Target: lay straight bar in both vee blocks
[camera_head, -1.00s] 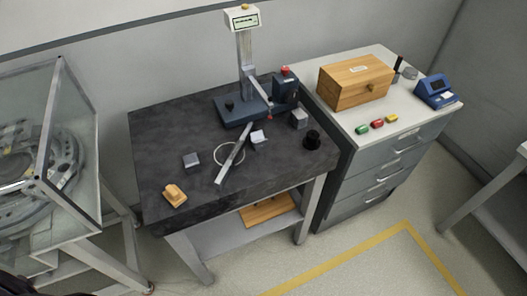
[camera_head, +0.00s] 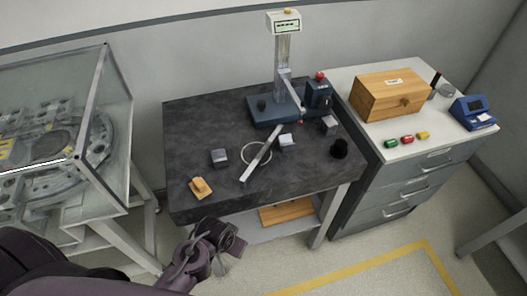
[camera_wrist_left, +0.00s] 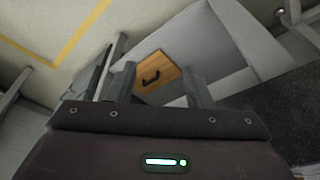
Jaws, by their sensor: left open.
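The straight bar (camera_head: 261,157) is a long grey bar lying diagonally on the dark stone table (camera_head: 190,120), across a thin pale ring (camera_head: 246,153). Small grey blocks stand near it: one (camera_head: 220,158) to its left, one (camera_head: 287,141) close to its right, and another (camera_head: 329,124) farther right. Their vees are too small to make out, so I cannot tell which are the vee blocks. My left gripper (camera_head: 232,240) is below the table's front edge, apart from the bar. In the left wrist view its fingers (camera_wrist_left: 160,82) are apart with nothing between them. My right gripper is not in view.
A blue-based gauge stand (camera_head: 283,85) stands at the table's back. A wooden piece (camera_head: 200,188) lies front left, a black round object (camera_head: 339,148) front right. A glass-sided case (camera_head: 110,120) is at left, a drawer cabinet (camera_head: 385,185) at right. The table's front middle is clear.

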